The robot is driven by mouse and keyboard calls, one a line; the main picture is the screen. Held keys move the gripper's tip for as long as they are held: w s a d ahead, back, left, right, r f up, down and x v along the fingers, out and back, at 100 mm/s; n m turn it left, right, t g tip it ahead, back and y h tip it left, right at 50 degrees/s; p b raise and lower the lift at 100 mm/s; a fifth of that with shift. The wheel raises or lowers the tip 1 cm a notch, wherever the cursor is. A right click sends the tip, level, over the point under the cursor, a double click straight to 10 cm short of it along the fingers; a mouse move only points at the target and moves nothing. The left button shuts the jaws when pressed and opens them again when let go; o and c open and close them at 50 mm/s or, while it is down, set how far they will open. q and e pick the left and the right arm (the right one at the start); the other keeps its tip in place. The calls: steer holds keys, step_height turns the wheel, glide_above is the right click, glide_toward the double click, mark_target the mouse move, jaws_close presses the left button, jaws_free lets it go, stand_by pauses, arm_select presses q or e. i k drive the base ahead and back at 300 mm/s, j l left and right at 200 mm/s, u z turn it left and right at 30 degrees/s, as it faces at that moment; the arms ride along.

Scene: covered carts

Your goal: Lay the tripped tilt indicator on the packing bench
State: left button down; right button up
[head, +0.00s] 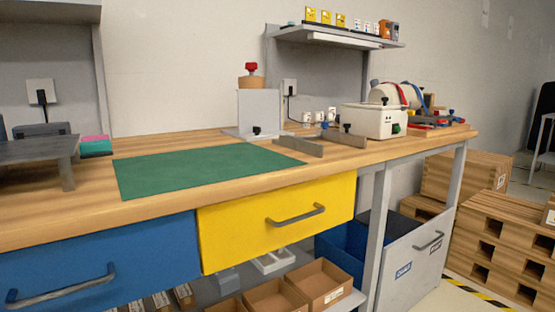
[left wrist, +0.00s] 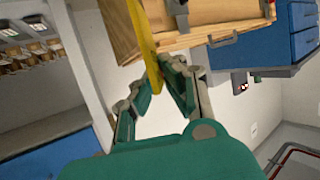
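The packing bench (head: 215,142) has a wooden top that runs across the head view, with a green mat (head: 205,168) on it. I cannot pick out a tripped tilt indicator for certain. Small yellow-faced items (head: 326,17) stand on the wall shelf, and small white items (head: 319,116) stand at the back of the bench, too small to read. My left gripper (left wrist: 162,88) shows in the left wrist view with its green fingers apart. A yellow strip (left wrist: 143,45) ends near its fingertips; I cannot tell whether it lies between or beyond them. My right gripper is in neither view.
A blue drawer (head: 100,250) and a yellow drawer (head: 275,222) are under the bench top. A white box (head: 374,119) and a grey stand (head: 259,111) with a red knob occupy the back. Pallets (head: 500,235) are stacked at the right. The green mat is clear.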

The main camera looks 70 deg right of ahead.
mark_target(172, 166)
steer(key=z, duration=2.15)
